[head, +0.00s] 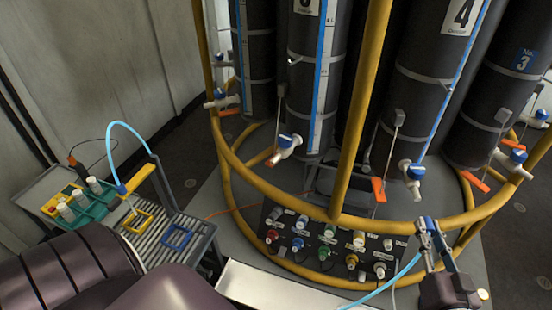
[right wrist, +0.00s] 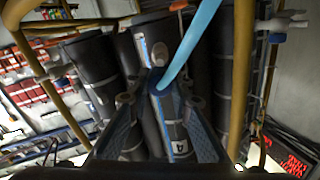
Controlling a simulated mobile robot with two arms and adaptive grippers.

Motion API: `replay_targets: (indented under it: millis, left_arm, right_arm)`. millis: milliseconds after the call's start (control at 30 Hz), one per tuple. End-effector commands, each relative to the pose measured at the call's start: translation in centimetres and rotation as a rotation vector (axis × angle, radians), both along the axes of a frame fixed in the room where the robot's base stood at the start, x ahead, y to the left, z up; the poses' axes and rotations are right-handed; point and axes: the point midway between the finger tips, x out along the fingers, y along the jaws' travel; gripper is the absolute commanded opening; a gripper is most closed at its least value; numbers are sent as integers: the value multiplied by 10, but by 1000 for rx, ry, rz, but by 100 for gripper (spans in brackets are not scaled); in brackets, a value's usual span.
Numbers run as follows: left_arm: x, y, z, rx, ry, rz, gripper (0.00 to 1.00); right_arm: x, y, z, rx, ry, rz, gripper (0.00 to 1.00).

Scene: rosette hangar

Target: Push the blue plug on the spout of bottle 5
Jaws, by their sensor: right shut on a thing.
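My right gripper (head: 428,224) is at the front rail, below and right of the spout of bottle 4 (head: 412,170). In the right wrist view its fingers (right wrist: 160,112) are closed around the blue plug (right wrist: 159,82) on the end of a light blue hose (right wrist: 198,38). Bottle 5 (head: 300,95) is the dark cylinder left of bottle 4; its label is cut off at the top. Its white spout with blue valve (head: 286,144) points down and left, well to the left of the gripper. My left gripper is not in view.
A yellow ring rail (head: 300,268) and a yellow post (head: 362,100) stand before the bottles. A panel of coloured connectors (head: 325,245) lies below. A cart (head: 165,245) with a teal rack (head: 93,203) stands at the left. Bottle 3 (head: 495,100) is at the right.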

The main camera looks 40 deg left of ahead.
Motion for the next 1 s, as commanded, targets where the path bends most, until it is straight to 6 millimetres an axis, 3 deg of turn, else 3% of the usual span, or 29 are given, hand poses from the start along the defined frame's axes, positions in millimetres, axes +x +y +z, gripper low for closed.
replay_targets:
  millis: [400,533,667,767,1000]
  left_arm:
    - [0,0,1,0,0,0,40]
    - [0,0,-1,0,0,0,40]
    - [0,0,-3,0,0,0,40]
    - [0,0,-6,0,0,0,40]
    - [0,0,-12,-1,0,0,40]
  right_arm:
    - [-2,-1,0,0,0,0,0]
    - [-14,0,-1,4,3,-11,0]
    - [-43,-3,2,9,8,-51,0]
    - [-72,-17,6,9,10,-114,0]
    - [-137,-81,19,0,8,-330,0]
